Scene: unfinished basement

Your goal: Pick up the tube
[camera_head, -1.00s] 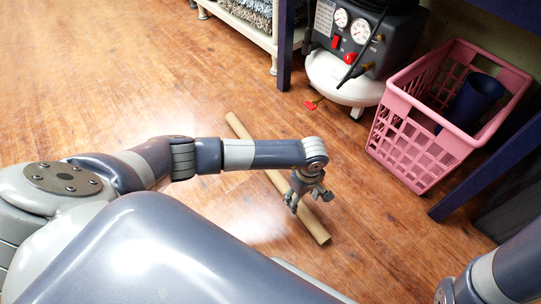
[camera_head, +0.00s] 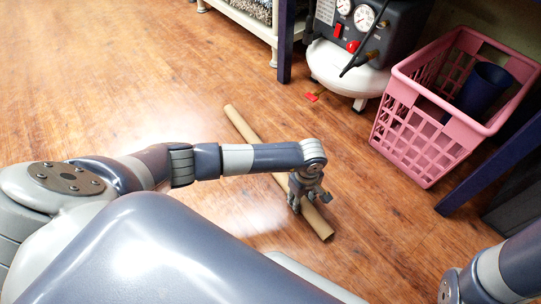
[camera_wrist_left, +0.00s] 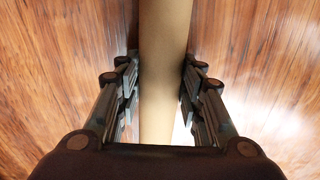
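A long brown cardboard tube (camera_head: 246,127) lies diagonally on the wooden floor, partly hidden under my left forearm. My left gripper (camera_head: 310,202) is over its near part, with its fingers pointing down. In the left wrist view the tube (camera_wrist_left: 165,60) runs between the two fingers (camera_wrist_left: 160,85), one on each side. The fingers look open and spread around the tube, close to its sides; firm contact cannot be made out. My right gripper is out of view; only part of that arm shows at the lower right.
A pink basket (camera_head: 414,144) holding a dark blue container (camera_head: 482,90) stands at the right. A black and white compressor (camera_head: 350,72) stands at the back beside dark table legs (camera_head: 286,45). The floor left of the tube is clear.

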